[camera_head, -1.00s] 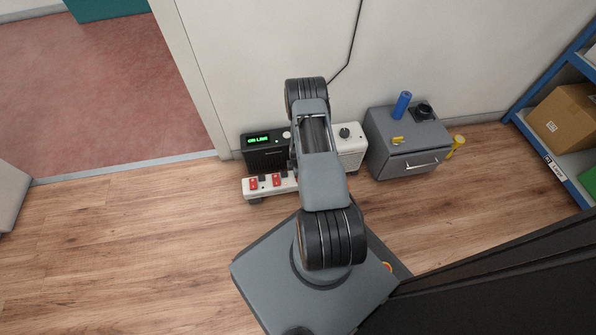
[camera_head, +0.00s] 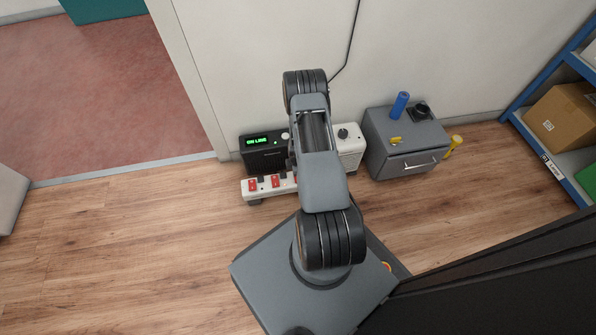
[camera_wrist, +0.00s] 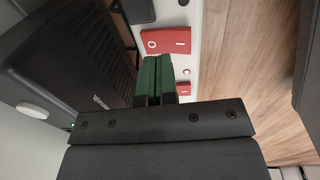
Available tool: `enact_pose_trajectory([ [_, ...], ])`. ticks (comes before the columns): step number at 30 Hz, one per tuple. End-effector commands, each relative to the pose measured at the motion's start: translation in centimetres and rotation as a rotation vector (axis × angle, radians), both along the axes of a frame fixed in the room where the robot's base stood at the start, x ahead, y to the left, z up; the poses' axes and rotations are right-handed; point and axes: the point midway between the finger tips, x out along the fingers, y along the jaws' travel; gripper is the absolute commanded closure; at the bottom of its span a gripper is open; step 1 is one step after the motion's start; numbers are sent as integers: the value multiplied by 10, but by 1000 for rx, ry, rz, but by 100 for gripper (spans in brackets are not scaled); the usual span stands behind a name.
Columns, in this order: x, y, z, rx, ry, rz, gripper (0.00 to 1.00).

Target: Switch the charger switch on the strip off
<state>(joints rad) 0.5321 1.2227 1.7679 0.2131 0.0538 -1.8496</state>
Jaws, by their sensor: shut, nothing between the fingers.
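The white power strip (camera_head: 264,187) lies on the floor in front of the black box, with red rocker switches on it; my arm hides its right part. One red switch (camera_head: 253,184) is at its left end and another (camera_head: 276,181) is beside it. In the wrist view the strip (camera_wrist: 185,66) passes behind my gripper (camera_wrist: 157,62). My gripper is shut and empty, its green fingertips just below a red switch (camera_wrist: 165,41) marked O and I. Contact cannot be told. Another red switch (camera_wrist: 183,88) is partly hidden by the fingers. No charger label is readable.
A black box with a green "ON LINE" display (camera_head: 258,142) stands behind the strip; its dark side (camera_wrist: 75,60) is close left of my fingers. A white box with a knob (camera_head: 349,150) and a grey drawer cabinet (camera_head: 405,150) stand right. Floor in front is clear.

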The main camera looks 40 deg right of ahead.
Motion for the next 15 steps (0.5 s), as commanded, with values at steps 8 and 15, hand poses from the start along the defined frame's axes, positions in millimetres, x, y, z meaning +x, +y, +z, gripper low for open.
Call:
enact_pose_trajectory([
  [8,7,-3,63,-2,-3,2,100],
  [15,11,-5,98,-1,-2,1,100],
])
